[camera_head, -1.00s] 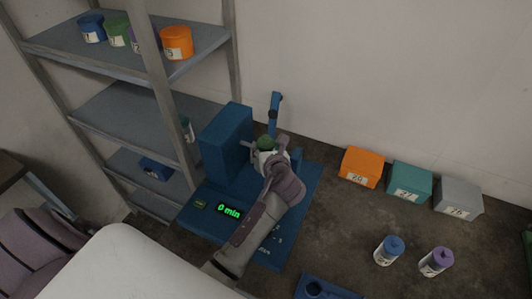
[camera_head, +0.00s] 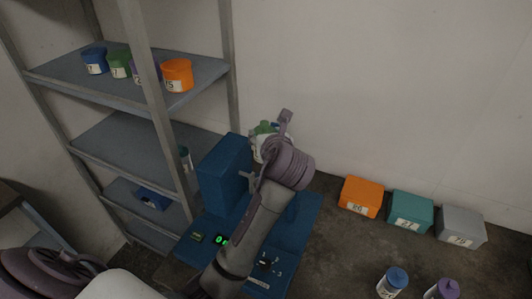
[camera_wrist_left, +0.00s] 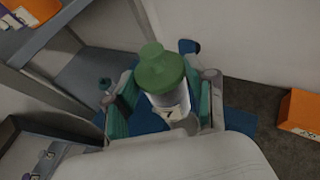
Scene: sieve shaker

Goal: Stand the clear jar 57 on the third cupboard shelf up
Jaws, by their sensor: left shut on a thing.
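My left gripper (camera_head: 264,150) is shut on a clear jar with a green lid (camera_head: 264,129), above the back of the blue shaker (camera_head: 226,172). In the left wrist view the jar (camera_wrist_left: 163,75) stands between the fingers, roughly upright. Its white label is partly covered, so I cannot read the whole number. The grey cupboard is to the left. Its middle shelf (camera_head: 115,130), which looks like the third up, has a wide bare area. My right gripper is not in view.
The upper shelf (camera_head: 130,82) holds blue, green, purple and orange-lidded containers. A teal-lidded jar (camera_head: 185,157) shows behind the cupboard's front post (camera_head: 170,140). A blue box (camera_head: 152,198) sits lower. Orange (camera_head: 361,197), teal (camera_head: 410,211) and grey (camera_head: 460,227) boxes stand along the wall.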

